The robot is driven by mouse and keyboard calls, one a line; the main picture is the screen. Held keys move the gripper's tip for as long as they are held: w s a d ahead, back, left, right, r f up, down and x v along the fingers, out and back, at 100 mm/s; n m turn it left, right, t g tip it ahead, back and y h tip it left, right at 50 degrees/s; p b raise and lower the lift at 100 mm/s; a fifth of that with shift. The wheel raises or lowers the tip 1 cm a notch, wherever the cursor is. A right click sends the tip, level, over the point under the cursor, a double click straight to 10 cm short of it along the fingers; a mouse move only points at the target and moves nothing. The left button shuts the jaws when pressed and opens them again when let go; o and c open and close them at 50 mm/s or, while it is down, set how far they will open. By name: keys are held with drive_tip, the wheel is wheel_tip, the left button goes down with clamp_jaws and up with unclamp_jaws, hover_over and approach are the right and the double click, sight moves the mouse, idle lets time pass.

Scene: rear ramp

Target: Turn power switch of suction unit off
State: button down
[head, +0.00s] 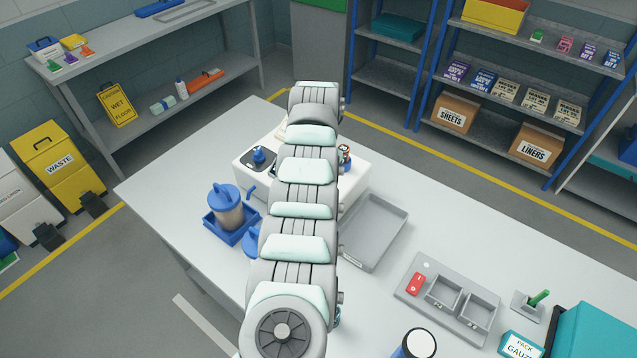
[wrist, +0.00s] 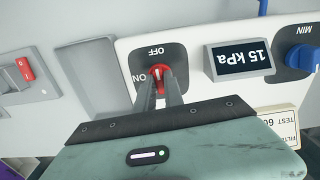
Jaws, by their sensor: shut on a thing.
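The suction unit (head: 244,174) is a white box on the table in the head view, partly hidden behind my arm. Its front panel (wrist: 197,70) fills much of the wrist view, upside down. The red power switch (wrist: 159,76) is a rotary knob on a dark plate with OFF and ON labels. My gripper (wrist: 160,88) has its two fingers on either side of the red knob, shut on it. A pale mark shows on the knob, but its exact pointing is hard to tell. The gripper and switch are hidden in the head view.
On the panel, a display (wrist: 240,59) reads 15 kPa beside a blue knob (wrist: 304,57). A blue-lidded canister (head: 228,208) stands left of my arm. A grey tray (head: 374,232) and a grey panel with a red rocker switch (head: 416,284) lie to the right.

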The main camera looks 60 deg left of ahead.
drive_tip(key=shift+m, duration=0.5)
drive_tip(key=c, duration=1.4)
unclamp_jaws()
drive_tip(key=shift+c, duration=0.2)
drive_tip(key=shift+r, duration=0.1)
wheel_tip(320, 180, up, 11)
drive_tip(key=shift+f+b, duration=0.2)
drive_tip(key=shift+b, duration=0.1)
drive_tip(key=shift+r, duration=0.1)
